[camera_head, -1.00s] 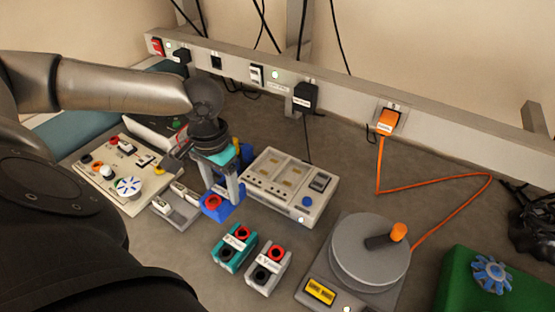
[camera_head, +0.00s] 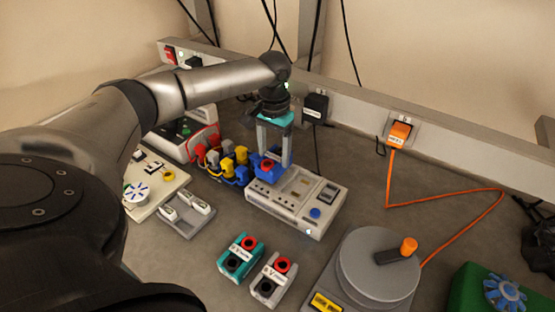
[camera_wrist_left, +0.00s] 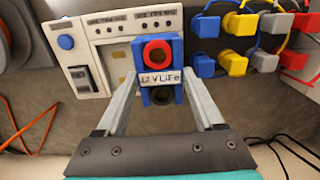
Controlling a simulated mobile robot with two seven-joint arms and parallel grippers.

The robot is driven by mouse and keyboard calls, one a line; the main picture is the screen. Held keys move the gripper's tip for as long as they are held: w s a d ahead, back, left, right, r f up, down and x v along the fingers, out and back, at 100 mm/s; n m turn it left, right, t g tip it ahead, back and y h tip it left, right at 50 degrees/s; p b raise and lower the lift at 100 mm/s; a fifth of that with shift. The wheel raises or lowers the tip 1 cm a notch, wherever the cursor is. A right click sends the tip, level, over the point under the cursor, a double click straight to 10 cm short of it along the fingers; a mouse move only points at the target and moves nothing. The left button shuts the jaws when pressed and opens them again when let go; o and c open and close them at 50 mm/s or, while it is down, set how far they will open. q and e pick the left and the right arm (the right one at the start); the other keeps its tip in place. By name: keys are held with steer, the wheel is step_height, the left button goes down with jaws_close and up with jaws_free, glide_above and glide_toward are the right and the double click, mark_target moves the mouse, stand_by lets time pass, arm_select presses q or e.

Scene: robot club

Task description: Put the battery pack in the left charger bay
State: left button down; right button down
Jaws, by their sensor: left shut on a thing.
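My left gripper (camera_head: 273,158) points down and is shut on the blue battery pack (camera_head: 267,172), which has a red ring on top. The pack is upright over the left part of the white charger (camera_head: 290,219). In the left wrist view the gripper (camera_wrist_left: 160,78) has a finger on each side of the pack (camera_wrist_left: 160,61), and its label reads 12V LiFe. The charger (camera_wrist_left: 70,57) is behind it there, and the pack covers part of the bay area. I cannot tell whether the pack touches the charger. My right gripper is not in view.
A teal pack (camera_head: 238,262) and a grey pack (camera_head: 267,290) stand in front of the charger. Coloured plugs (camera_head: 236,160) crowd its left side. A round turntable (camera_head: 365,268) stands at the front right. Bare table lies to the charger's right.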

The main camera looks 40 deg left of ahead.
mark_target(277, 154)
arm_select(q)
steer(key=shift+w+a, duration=0.1)
steer(key=shift+w, duration=0.65)
step_height(277, 154, down, 3)
steer(key=shift+b, duration=0.3)
steer(key=shift+f, duration=0.2)
steer(key=shift+f, duration=0.15)
jaws_free()
step_height(277, 154, up, 12)
steer(key=p, duration=0.1)
steer(key=shift+p, duration=0.35)
